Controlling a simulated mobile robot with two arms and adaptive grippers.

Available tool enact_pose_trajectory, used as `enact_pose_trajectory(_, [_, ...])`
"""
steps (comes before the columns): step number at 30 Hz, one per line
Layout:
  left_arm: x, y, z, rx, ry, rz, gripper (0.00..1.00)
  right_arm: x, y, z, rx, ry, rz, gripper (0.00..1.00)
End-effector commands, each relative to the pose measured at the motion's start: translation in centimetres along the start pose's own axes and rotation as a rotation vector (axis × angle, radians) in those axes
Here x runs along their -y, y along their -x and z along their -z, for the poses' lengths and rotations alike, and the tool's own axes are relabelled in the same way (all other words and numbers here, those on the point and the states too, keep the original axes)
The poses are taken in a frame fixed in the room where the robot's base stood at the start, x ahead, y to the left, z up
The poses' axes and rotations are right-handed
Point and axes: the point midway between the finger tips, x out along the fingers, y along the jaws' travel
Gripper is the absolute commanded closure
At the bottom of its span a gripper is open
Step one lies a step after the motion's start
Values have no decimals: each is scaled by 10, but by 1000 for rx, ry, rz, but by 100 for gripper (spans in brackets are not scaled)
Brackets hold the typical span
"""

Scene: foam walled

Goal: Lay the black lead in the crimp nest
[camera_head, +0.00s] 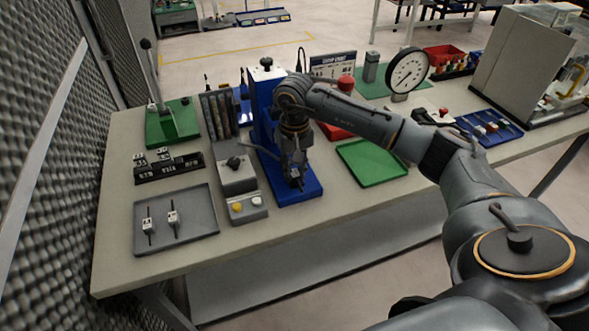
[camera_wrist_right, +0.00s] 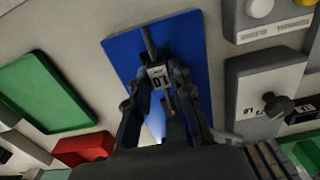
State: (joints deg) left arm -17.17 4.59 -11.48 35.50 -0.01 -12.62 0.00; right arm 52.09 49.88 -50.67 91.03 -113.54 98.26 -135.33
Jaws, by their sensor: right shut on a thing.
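My right gripper (camera_head: 296,178) is low over the blue base (camera_head: 310,188) of a blue press near the middle of the bench. In the right wrist view its two fingers (camera_wrist_right: 160,88) are shut on a lead with a white numbered tag (camera_wrist_right: 158,77). A thin dark end of this lead sticks out past the tag, over the blue base (camera_wrist_right: 191,58). I take it for the black lead. The crimp nest is hidden or cannot be made out behind the gripper. Whether the lead touches the base cannot be told. My left gripper is not in view.
A grey tray (camera_head: 200,240) with two tagged leads lies at the left front. A knob box (camera_head: 237,177) and a button box (camera_head: 247,207) stand just left of the press. An empty green tray (camera_head: 372,163) lies right of it. A dial gauge (camera_head: 407,72) stands behind.

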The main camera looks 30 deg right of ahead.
Motion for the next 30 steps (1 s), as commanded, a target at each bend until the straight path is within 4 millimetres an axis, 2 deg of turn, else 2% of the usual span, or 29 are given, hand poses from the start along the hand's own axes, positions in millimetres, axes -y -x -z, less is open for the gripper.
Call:
enact_pose_trajectory(1, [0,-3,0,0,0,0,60,0,-2,0,0,0,0,100])
enact_pose_trajectory(2, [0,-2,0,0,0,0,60,0,-1,0,-1,0,0,74])
enact_pose_trajectory(3, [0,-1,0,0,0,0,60,0,-1,0,0,0,0,66])
enact_pose_trajectory(5, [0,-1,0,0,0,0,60,0,-1,0,0,0,0,54])
enact_pose_trajectory(6, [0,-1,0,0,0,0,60,0,-1,0,0,0,0,52])
enact_pose_trajectory(17, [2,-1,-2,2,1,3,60,0,4,0,-2,0,1,52])
enact_pose_trajectory(20, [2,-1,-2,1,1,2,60,0,17,1,-2,-1,1,52])
enact_pose_trajectory(30, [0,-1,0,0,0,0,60,0,88,1,-4,0,1,52])
